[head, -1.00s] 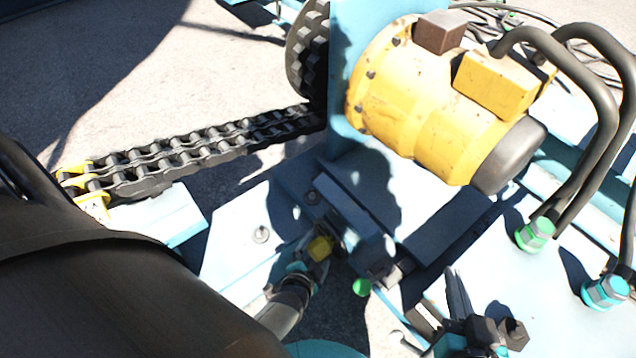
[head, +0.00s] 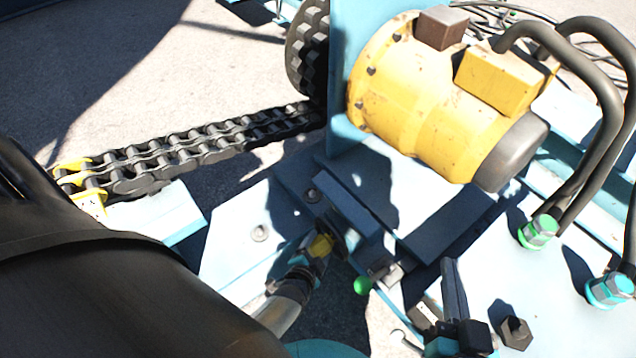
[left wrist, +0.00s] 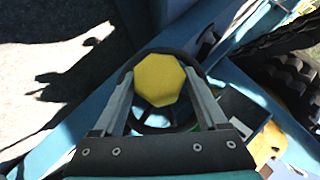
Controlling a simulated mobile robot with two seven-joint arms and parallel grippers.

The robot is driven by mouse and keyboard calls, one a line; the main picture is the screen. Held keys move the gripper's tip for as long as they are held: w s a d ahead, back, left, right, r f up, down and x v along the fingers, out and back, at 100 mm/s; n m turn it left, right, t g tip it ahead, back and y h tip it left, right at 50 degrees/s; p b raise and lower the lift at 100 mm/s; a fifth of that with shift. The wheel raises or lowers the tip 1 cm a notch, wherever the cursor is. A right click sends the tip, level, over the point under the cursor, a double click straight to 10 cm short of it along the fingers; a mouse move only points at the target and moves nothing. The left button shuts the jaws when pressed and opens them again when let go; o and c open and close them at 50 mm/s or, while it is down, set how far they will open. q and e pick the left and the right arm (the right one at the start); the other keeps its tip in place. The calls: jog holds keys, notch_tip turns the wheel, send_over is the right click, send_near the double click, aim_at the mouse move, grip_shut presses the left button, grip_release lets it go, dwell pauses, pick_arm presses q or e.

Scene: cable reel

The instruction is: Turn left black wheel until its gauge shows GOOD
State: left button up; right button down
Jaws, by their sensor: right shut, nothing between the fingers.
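The black wheel (left wrist: 158,122) with a yellow many-sided hub (left wrist: 160,79) fills the middle of the left wrist view. In the head view the wheel is mostly hidden, and its yellow hub (head: 321,245) shows beside the blue frame. My left gripper (head: 315,251) is at the wheel. In the left wrist view its two fingers (left wrist: 160,76) stand apart on either side of the hub, over the rim; firm contact cannot be made out. My right gripper (head: 450,264) is shut and empty at the lower right of the head view. No gauge reading is legible.
A yellow motor (head: 440,100) sits above the wheel on the blue frame (head: 232,250). A black chain (head: 200,150) runs to the left. A green knob (head: 363,286) is right of the wheel. Thick hoses (head: 600,110) with green and cyan fittings stand at right.

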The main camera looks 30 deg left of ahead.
pick_arm(q)
grip_shut()
dwell(0.4)
